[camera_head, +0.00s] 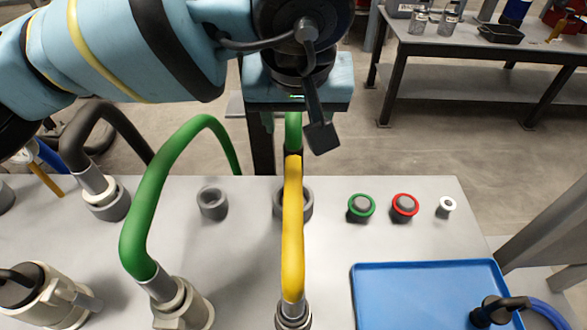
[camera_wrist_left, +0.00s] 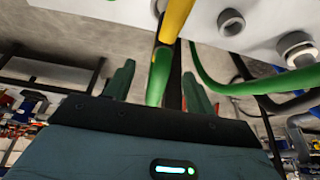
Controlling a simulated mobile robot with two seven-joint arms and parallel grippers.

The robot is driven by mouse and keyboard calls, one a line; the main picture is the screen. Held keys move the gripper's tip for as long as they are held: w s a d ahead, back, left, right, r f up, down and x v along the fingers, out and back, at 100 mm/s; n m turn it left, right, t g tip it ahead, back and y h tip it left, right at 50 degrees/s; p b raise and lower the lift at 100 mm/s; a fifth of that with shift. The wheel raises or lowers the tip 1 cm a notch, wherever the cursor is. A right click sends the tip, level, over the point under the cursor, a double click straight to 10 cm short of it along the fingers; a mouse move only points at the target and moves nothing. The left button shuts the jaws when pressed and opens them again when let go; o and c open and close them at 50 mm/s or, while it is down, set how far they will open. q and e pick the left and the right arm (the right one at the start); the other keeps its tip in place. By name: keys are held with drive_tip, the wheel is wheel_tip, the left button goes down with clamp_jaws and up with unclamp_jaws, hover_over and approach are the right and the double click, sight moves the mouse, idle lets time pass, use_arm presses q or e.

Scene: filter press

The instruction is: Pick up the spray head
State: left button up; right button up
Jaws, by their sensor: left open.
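A dark nozzle-like piece with a blue hose, which looks like the spray head (camera_head: 497,308), lies on the blue tray (camera_head: 430,268) at the lower right of the head view. It is partly cut off by the frame edge. My left gripper (camera_head: 296,112) is up at the top middle, well apart from it, over the far edge of the grey table. In the left wrist view its two green fingers (camera_wrist_left: 160,85) stand apart. A yellow and green hose (camera_wrist_left: 175,22) shows between them; I cannot tell whether it touches. My right gripper is out of view.
A thick green hose (camera_head: 150,200) arches over the table's left part, and the yellow hose (camera_head: 293,225) runs along its middle. Green, red (camera_head: 405,204) and white buttons stand behind the tray. A workbench (camera_head: 470,45) is at the back right.

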sight(293, 141)
use_arm(q)
drive_tip(key=shift+s+f, duration=0.1)
drive_tip(key=shift+f, duration=0.2)
drive_tip(key=shift+a+x, duration=0.15)
drive_tip(key=shift+x, duration=1.65)
drive_tip(key=shift+a+x, duration=0.1)
drive_tip(key=shift+x, duration=1.75)
drive_tip(key=shift+r, duration=0.1)
clamp_jaws()
